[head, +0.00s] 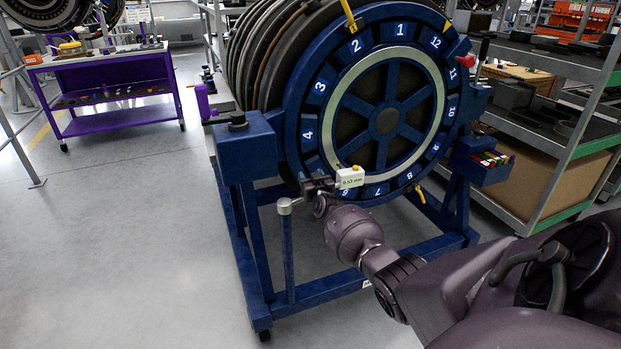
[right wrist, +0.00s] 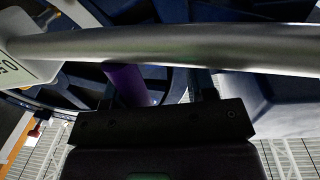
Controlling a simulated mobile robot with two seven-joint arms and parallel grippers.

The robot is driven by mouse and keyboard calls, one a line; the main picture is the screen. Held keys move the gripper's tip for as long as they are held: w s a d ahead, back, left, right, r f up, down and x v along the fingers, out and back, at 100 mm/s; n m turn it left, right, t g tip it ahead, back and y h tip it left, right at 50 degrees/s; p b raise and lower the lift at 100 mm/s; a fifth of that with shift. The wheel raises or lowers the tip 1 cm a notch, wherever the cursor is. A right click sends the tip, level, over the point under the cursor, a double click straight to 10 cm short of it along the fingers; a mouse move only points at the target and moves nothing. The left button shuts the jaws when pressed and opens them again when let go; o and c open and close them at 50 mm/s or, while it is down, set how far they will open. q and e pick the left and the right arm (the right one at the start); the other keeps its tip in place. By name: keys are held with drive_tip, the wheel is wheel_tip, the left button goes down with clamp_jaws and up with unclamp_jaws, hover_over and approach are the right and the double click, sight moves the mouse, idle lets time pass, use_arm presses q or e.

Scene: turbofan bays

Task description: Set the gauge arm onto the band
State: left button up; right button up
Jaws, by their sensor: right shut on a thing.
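The gauge arm is a grey metal rod, seen close across the right wrist view (right wrist: 170,46). A white gauge box (head: 350,178) reading 0.53 mm, with a yellow button, is at its end. In the head view the arm's other end appears to meet a silver-topped post (head: 289,240). My right gripper (head: 318,184) is shut on the arm between post and box. The band is the pale ring (head: 398,51) on the numbered blue wheel. The box overlaps the band's lower left in the head view; whether it touches cannot be told. My left gripper is not in view.
The blue wheel stand (head: 250,290) carries several stacked discs behind the wheel. A small blue bin (head: 482,170) hangs at its right. Grey shelving (head: 560,130) stands close on the right, a purple cart (head: 105,85) at the back left. The floor at left is clear.

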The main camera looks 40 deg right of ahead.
drive_tip(key=p+v, duration=0.4)
drive_tip(key=v, duration=0.6)
drive_tip(key=shift+s+a, duration=0.25)
drive_tip(key=shift+a, duration=0.05)
